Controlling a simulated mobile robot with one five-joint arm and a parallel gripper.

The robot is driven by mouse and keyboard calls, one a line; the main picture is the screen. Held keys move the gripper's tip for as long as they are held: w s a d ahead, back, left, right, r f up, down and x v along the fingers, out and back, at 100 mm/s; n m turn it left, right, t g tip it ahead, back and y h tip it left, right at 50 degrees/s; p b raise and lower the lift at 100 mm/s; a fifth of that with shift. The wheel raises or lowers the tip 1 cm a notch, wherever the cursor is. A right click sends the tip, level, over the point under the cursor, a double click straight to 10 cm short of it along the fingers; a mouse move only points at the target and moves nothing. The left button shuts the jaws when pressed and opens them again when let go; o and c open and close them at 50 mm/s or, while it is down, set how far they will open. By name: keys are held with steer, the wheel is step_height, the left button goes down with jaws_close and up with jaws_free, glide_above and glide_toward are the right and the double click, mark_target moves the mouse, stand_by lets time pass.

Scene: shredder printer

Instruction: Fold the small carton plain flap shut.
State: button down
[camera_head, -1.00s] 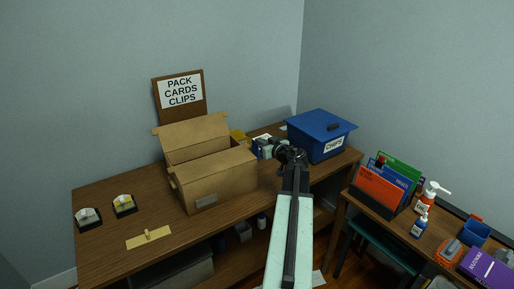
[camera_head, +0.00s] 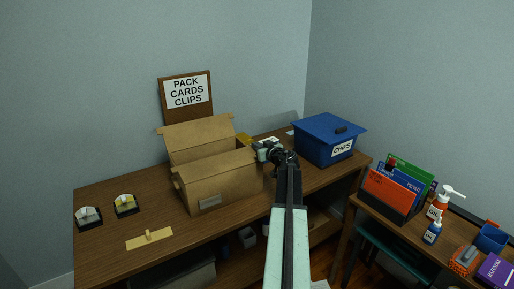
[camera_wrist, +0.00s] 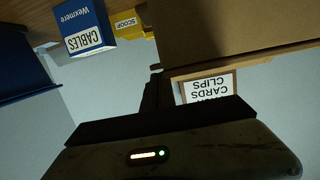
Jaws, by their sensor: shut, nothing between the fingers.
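In the wrist view a brown carton surface (camera_wrist: 240,30) fills the upper right, close to my gripper. My gripper (camera_wrist: 155,78) is shut and empty, with its dark fingers just beside the carton's edge; I cannot tell whether they touch. In the head view my gripper is at the carton's right end, its fingertips not clearly visible.
A blue lidded chips box (camera_head: 325,142) stands right of my arm. A blue cables box (camera_wrist: 85,28) and a yellow scoop box (camera_wrist: 130,25) are near the carton. A sign (camera_head: 187,95) is behind it.

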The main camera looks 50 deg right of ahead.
steer(key=s+a+r+p, duration=0.3)
steer(key=s+r+p, duration=0.2)
steer(key=s, duration=0.4)
steer(key=shift+a+r+p, duration=0.15)
steer(key=shift+r+p, duration=0.2)
